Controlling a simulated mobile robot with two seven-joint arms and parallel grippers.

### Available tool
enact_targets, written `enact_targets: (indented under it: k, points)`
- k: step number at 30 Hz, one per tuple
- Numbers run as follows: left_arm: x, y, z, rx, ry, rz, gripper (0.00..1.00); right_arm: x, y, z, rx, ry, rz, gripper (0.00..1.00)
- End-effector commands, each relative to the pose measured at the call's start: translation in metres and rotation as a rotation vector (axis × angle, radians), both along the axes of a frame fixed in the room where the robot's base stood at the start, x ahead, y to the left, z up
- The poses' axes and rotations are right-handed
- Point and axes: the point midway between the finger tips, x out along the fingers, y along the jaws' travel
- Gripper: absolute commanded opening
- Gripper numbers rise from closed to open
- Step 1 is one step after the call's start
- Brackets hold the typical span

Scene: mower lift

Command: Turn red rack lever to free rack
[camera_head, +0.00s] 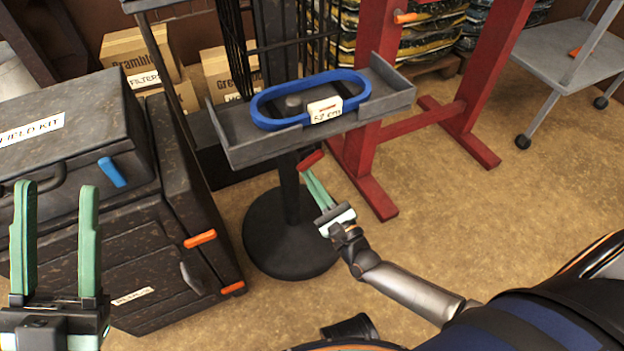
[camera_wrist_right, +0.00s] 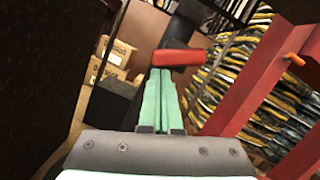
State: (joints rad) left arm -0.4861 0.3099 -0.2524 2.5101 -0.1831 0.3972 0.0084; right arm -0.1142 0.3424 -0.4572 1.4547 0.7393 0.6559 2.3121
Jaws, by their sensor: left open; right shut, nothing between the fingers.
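The red rack lever (camera_head: 311,160) sticks out under the front of the grey rack tray (camera_head: 350,123) on the black stand. My right gripper (camera_head: 308,172) has its green fingers closed together, with the tips at the lever. In the right wrist view the red lever (camera_wrist_right: 180,58) lies across just beyond the fingertips (camera_wrist_right: 161,72); nothing shows between the fingers. I cannot tell whether the tips touch the lever. My left gripper (camera_head: 58,195) is open and empty in front of the dark cases, far from the lever.
A blue belt loop (camera_head: 262,108) with a white tag (camera_head: 325,110) lies in the tray. Dark cases (camera_head: 75,130) stand at the left. A red frame (camera_head: 372,100) stands right of the stand, and a grey cart (camera_head: 570,65) is further right. The floor (camera_head: 520,210) at right is clear.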

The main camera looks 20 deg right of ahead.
Motion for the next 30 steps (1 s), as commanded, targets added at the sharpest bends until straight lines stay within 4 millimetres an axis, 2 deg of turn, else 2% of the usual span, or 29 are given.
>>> enact_targets:
  k: [23,26,30]
  points:
    - [0.000,0.000,0.000,-0.001,0.000,0.001,0.50,0.000,0.000,0.001,0.000,0.000,0.000,0.00]
    - [0.000,0.000,0.004,-0.002,0.001,-0.001,0.50,0.000,0.000,0.007,0.000,-0.001,-0.001,0.00]
    - [0.000,0.001,0.020,-0.012,0.001,-0.005,0.50,0.000,-0.001,0.030,0.001,-0.006,-0.001,0.00]
